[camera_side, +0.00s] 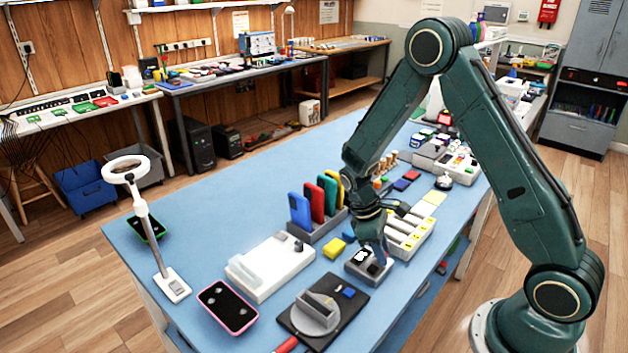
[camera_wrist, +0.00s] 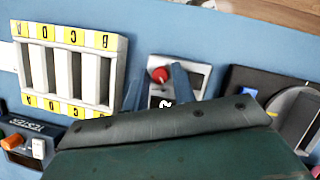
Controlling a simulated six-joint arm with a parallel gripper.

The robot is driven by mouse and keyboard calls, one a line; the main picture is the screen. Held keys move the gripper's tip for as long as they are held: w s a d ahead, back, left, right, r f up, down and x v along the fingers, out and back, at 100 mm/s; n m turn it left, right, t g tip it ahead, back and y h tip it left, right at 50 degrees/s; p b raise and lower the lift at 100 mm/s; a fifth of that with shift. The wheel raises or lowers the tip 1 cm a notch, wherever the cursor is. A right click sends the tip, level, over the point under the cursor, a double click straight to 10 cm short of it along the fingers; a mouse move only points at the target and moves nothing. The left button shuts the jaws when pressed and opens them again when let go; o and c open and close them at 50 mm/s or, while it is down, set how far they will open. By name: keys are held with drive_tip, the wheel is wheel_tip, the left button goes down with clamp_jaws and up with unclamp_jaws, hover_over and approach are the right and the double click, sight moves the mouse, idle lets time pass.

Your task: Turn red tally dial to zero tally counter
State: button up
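The tally counter is a small grey box (camera_side: 355,272) near the front middle of the blue table in the side view. In the wrist view the counter (camera_wrist: 198,75) has a red dial (camera_wrist: 160,75) at its upper left and a small display (camera_wrist: 166,103) with a white character that I cannot read surely. My gripper (camera_side: 380,257) points down at the counter. A blue-grey finger (camera_wrist: 181,80) shows just right of the red dial; I cannot tell whether it touches.
A pale tray with yellow letter labels (camera_wrist: 107,67) lies beside the counter. A dark pad with a round grey stand (camera_side: 322,312) lies on the other side. A phone rack (camera_side: 325,228), a yellow block (camera_side: 334,248) and a white box (camera_side: 270,268) are close by.

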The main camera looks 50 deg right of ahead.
clamp_jaws()
drive_tip(key=shift+m, duration=0.3)
drive_tip(key=m+y, duration=0.1)
drive_tip(key=m, duration=0.2)
drive_tip(key=m+y, duration=0.1)
drive_tip(key=m, duration=0.2)
drive_tip(key=shift+d+y, duration=0.2)
drive_tip(key=shift+y, duration=0.2)
drive_tip(key=m+y, duration=0.1)
drive_tip(key=m, duration=0.2)
drive_tip(key=shift+d+m, duration=0.1)
drive_tip(key=shift+m, duration=0.2)
drive_tip(key=m+t+y, duration=0.1)
drive_tip(key=m, duration=0.2)
drive_tip(key=shift+m, duration=0.3)
drive_tip(key=shift+s, duration=0.1)
unclamp_jaws()
